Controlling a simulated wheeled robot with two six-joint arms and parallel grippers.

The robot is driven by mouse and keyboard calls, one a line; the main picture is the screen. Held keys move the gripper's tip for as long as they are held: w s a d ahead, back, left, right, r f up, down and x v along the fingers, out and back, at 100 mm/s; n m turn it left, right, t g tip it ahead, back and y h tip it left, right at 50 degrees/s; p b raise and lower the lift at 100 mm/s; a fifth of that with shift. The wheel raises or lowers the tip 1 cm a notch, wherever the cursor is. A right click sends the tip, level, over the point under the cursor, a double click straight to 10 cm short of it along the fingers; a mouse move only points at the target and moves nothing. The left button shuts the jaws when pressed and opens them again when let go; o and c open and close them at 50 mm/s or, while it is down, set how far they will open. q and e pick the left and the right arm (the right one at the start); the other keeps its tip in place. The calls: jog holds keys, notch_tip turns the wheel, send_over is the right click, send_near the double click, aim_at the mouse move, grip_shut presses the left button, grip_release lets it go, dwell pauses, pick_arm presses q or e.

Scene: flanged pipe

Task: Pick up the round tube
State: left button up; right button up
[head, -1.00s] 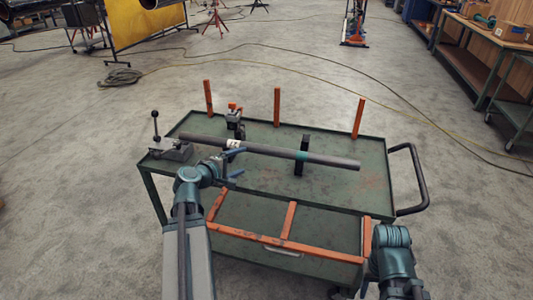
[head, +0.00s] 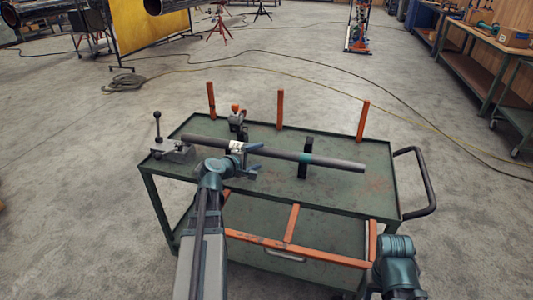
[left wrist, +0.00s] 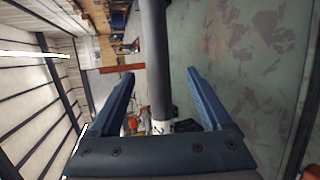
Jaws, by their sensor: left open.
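My left gripper (head: 257,160) is open at the tube, just right of the white label. In the left wrist view the tube (left wrist: 155,45) runs between the two spread blue fingers of the left gripper (left wrist: 161,75), with gaps on both sides. My right arm shows at the lower right, but its gripper is out of view.
The green cart (head: 360,190) has orange posts (head: 280,108) along its back edge and a black handle at right. A black stand (head: 304,165) supports the tube. A clamp (head: 237,118) and a lever device (head: 170,150) stand at left. Bare cart top lies right of the stand.

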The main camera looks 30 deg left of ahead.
aim_at(264, 153)
pick_arm(q)
jog(key=b+x, duration=0.1)
jog(key=x, duration=0.4)
jog(key=shift+w+a+r, duration=0.1)
jog(key=shift+w, duration=0.05)
grip_shut()
dwell(1.2)
